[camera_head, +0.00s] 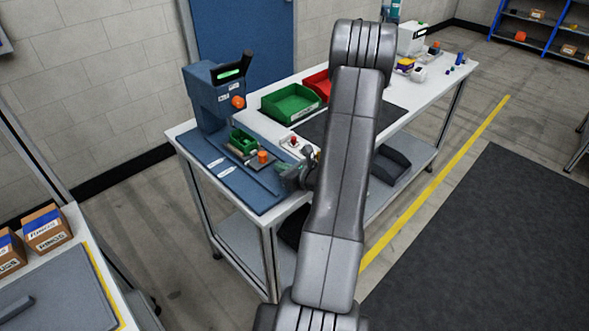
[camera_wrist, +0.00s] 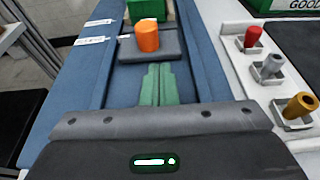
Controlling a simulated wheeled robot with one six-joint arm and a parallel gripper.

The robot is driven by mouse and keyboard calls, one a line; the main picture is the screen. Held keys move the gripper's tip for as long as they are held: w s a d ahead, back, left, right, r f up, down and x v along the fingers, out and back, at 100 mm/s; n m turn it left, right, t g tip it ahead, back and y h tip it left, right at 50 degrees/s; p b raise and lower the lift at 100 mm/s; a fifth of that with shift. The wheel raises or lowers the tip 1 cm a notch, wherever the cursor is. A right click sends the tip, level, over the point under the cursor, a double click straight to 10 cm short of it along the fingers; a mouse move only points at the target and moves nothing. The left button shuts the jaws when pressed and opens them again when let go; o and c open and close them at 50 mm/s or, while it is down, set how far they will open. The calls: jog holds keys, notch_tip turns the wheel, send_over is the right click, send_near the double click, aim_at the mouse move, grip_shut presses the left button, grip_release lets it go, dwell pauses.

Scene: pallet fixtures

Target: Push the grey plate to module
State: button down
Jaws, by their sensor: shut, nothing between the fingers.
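The grey plate (camera_wrist: 128,54) lies in a channel of the blue fixture (camera_wrist: 80,75), with an orange cylinder (camera_wrist: 148,36) standing on it. In the head view the plate (camera_head: 274,162) is small, with the orange cylinder (camera_head: 263,157) on it. My gripper (camera_wrist: 157,67) is shut and empty, its green fingers pointing at the plate's near edge. I cannot tell whether they touch it. In the head view my gripper (camera_head: 287,174) is partly hidden by my wrist. Beyond the plate is a green block or bin (camera_wrist: 147,9). No part is readably marked as the module.
A blue press-like station (camera_head: 205,100) with an orange knob stands behind the fixture. Red, grey and brass-coloured controls (camera_wrist: 268,66) stand close to the right of the channel. A green bin (camera_head: 290,103) and a red bin (camera_head: 318,82) are further along the white bench.

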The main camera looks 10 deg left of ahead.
aim_at(256, 149)
jog(key=shift+w+a+p, duration=0.3)
jog(key=shift+w+a, duration=0.4)
jog(key=shift+a, duration=0.3)
jog(key=shift+w+a, duration=0.1)
jog(key=w+a+b, duration=0.1)
jog(key=a, duration=0.1)
jog(key=w+a+b, duration=0.1)
jog(key=w+a, duration=0.1)
jog(key=w+a+b, duration=0.1)
jog(key=w+a, duration=0.1)
jog(key=shift+a, duration=0.25)
jog(key=shift+w+a+r, duration=0.1)
jog(key=shift+w+a, duration=0.1)
jog(key=shift+a, duration=0.05)
jog(key=shift+d, duration=0.1)
